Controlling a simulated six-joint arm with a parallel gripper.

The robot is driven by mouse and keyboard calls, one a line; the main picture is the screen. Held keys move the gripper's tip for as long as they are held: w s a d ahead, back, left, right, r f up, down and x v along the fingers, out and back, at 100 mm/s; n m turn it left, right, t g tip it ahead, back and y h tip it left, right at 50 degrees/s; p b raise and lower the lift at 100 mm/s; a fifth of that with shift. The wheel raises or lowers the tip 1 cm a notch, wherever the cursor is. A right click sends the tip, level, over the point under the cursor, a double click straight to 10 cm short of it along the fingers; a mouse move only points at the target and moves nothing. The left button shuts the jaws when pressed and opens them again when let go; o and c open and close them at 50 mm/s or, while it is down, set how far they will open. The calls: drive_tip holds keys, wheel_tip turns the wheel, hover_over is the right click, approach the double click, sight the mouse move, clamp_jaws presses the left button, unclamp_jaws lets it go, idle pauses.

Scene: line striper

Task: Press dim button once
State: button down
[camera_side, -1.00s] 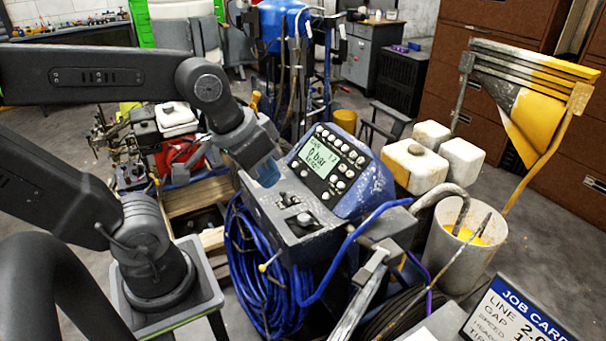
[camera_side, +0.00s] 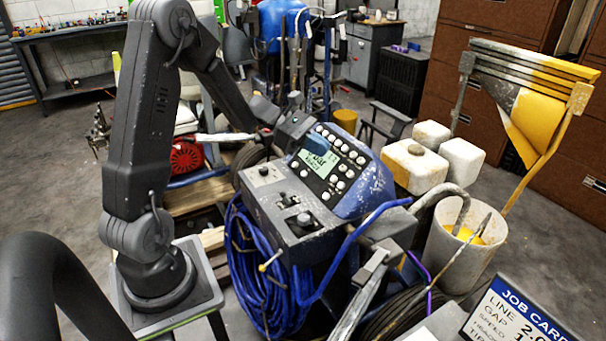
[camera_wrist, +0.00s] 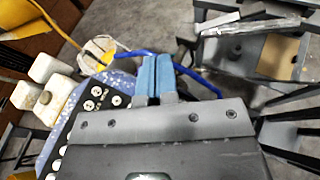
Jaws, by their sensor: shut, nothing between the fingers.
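The blue control console (camera_side: 365,190) has a dark slanted panel with a lit green display (camera_side: 311,169) and rows of round white buttons (camera_side: 341,186). The button labels are too small to read, so I cannot tell which is the dim button. My gripper (camera_side: 317,145) has its blue fingers together and empty. In the side view it is in front of the display's upper part and hides some of the text; contact cannot be told. In the wrist view the blue fingers (camera_wrist: 154,75) lie side by side, and some panel buttons (camera_wrist: 95,98) show to their left.
A lower grey box with a joystick (camera_side: 304,219) adjoins the panel. Blue hose coils (camera_side: 262,265) hang below. White canisters (camera_side: 415,163), a bucket (camera_side: 461,245) and a job card (camera_side: 515,315) stand to the right.

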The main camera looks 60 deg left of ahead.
sight(304, 174)
drive_tip(key=s+a+f+n+t+y, duration=0.1)
drive_tip(key=a+f+n+t+y, duration=0.3)
drive_tip(key=a+f+n, duration=0.3)
drive_tip(key=s+a+f+n+t+y, duration=0.1)
drive_tip(key=a+f+n+t+y, duration=0.2)
drive_tip(key=a+n, duration=0.6)
drive_tip(key=a+f+t, duration=0.2)
drive_tip(key=a+f, duration=0.1)
drive_tip(key=a, duration=0.2)
drive_tip(key=shift+f+t+y, duration=0.35)
drive_tip(key=shift+t+y, duration=0.05)
drive_tip(key=shift+d, duration=0.1)
drive_tip(key=shift+w+f, duration=3.1)
drive_tip(key=shift+w+f, duration=0.1)
drive_tip(key=shift+w+f, duration=0.2)
